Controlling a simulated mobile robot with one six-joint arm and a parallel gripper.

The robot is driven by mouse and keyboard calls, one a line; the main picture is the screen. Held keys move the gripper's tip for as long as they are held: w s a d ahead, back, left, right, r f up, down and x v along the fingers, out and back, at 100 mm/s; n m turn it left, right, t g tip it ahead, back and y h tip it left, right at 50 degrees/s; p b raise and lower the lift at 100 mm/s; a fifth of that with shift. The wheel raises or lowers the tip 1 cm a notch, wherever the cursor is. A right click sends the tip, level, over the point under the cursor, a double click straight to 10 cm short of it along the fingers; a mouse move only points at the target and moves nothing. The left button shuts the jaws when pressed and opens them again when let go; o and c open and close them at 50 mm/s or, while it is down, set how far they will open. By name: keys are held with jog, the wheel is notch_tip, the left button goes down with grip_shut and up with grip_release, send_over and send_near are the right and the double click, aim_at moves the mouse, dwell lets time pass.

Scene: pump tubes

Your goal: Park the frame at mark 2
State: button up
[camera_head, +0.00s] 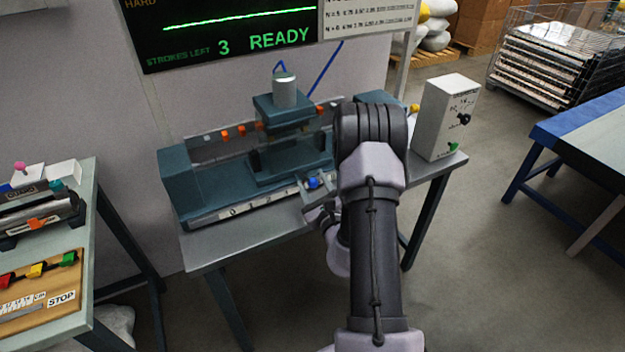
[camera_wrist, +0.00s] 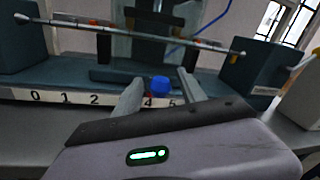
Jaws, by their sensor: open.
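The teal frame (camera_head: 290,140) stands upright on the bench machine's bed, with a grey cylinder on top. In the wrist view its lower part (camera_wrist: 110,74) is behind a blue knob (camera_wrist: 160,84). The knob, also in the head view (camera_head: 313,183), is at the frame's front. Something red shows below the knob, near 4, to the right of mark 2 (camera_wrist: 95,99). My gripper (camera_wrist: 160,79) is open, one finger on each side of the knob; contact is unclear. My arm hides part of the machine's right side.
A thin rod (camera_wrist: 130,30) spans the machine behind the knob. A control box (camera_head: 447,117) stands at the bench's right end. A display (camera_head: 230,30) above reads READY and 3 strokes left. A side table (camera_head: 80,312) is at left; a blue-edged table (camera_head: 590,125) is at right.

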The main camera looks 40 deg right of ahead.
grip_shut()
dwell(1.3)
